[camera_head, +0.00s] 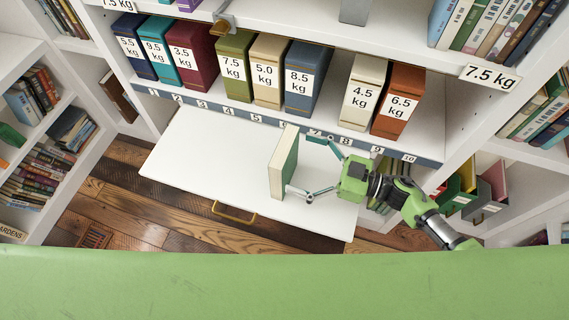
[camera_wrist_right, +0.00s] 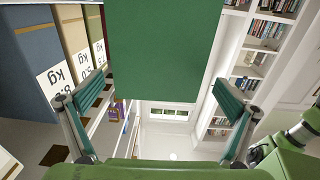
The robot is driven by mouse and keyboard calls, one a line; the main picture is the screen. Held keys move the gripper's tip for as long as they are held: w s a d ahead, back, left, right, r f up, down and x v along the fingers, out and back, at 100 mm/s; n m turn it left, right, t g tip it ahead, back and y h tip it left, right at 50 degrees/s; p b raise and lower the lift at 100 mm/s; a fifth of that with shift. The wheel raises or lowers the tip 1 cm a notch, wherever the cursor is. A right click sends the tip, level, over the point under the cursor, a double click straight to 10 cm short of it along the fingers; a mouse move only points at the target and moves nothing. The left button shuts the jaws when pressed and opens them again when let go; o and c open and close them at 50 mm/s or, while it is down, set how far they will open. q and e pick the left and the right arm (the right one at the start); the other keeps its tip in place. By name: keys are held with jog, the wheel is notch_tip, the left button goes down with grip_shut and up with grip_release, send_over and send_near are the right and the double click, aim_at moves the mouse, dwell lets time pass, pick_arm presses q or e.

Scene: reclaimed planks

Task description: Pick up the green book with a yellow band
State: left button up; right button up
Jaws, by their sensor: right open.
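A green book (camera_head: 291,160) with pale page edges stands upright on the white pull-out board. Its plain green cover (camera_wrist_right: 165,50) fills the top middle of the right wrist view. No yellow band shows on it in either view. My right gripper (camera_head: 299,163) is open at the book's right side, its fingers spread wide toward the green cover. In the right wrist view the fingers (camera_wrist_right: 162,95) are to the left and right of the cover, with gaps between. I cannot tell whether a fingertip touches it. My left gripper is not in view.
The white pull-out board (camera_head: 205,150) is clear left of the book. Behind it, a shelf holds several weight-labelled volumes, including a blue one (camera_head: 305,80) and an orange one (camera_head: 398,105), above a numbered strip (camera_head: 255,120). Bookcases flank both sides. A green surface (camera_head: 280,285) crosses the foreground.

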aim_at(291, 157)
jog(key=b+x, duration=0.1)
jog(key=x, duration=0.3)
jog(key=shift+w+a, duration=0.1)
jog(key=shift+w, duration=0.1)
jog(key=c, duration=1.3)
jog(key=shift+r, duration=0.2)
